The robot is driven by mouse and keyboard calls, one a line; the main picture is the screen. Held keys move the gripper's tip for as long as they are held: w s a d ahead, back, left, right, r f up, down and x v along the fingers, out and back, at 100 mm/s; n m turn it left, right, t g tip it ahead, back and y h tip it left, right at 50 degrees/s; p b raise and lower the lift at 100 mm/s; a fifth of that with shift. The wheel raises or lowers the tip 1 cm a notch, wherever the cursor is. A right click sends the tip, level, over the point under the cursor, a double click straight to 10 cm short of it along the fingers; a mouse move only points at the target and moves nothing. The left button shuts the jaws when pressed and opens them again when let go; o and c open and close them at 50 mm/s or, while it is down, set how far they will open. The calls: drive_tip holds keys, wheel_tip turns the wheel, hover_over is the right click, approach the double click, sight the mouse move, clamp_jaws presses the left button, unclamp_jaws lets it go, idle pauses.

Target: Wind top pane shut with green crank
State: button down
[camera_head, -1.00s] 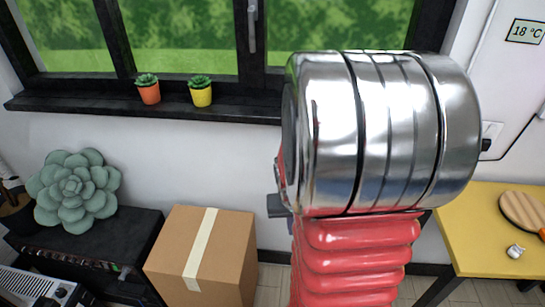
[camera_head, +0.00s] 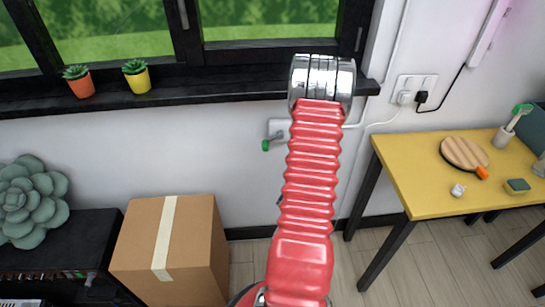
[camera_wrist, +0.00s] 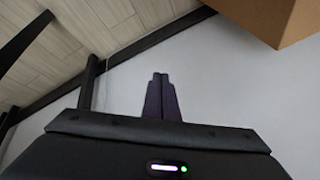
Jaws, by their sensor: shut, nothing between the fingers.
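The crank (camera_head: 272,142) is a small grey lever with a green knob (camera_head: 266,145). It sticks out from a light mount (camera_head: 277,127) on the white wall below the window sill, just left of my red arm. The window (camera_head: 270,20) has black frames with green outdoors behind. Its upper part is cut off at the top, so I cannot tell how the top pane stands. My gripper shows in the wrist view (camera_wrist: 161,97), its two dark fingers together and empty, in front of bare wall. The crank is not in the wrist view, and my gripper is hidden in the head view.
An orange pot (camera_head: 80,86) and a yellow pot (camera_head: 137,81) stand on the black sill (camera_head: 200,92). A cardboard box (camera_head: 190,250) stands on the floor at lower left. A yellow table (camera_head: 420,180) is at right. The wall around the crank is mostly clear.

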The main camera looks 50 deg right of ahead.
wheel_tip(320, 180, down, 4)
drive_tip(key=d+m+t+h, duration=0.1)
drive_tip(key=d+m+t, duration=0.1)
drive_tip(key=m, duration=0.1)
drive_tip(key=w+d+r+m+t+h, duration=0.3)
drive_tip(key=r+m+t+h, duration=0.15)
drive_tip(key=m+t, duration=0.2)
wheel_tip(320, 180, up, 11)
drive_tip(key=m+t+h, duration=0.2)
drive_tip(key=m+t, duration=0.1)
drive_tip(key=m, duration=0.2)
drive_tip(key=shift+w+f, duration=0.2)
drive_tip(key=shift+w, duration=0.2)
drive_tip(key=shift+d+h, duration=0.1)
drive_tip(key=shift+h, duration=0.15)
drive_tip(key=w+d+r, duration=0.3)
drive_tip(key=w, duration=0.7)
drive_tip(key=shift+w+d, duration=0.3)
drive_tip(key=shift+d, duration=0.05)
drive_tip(key=shift+r, duration=0.1)
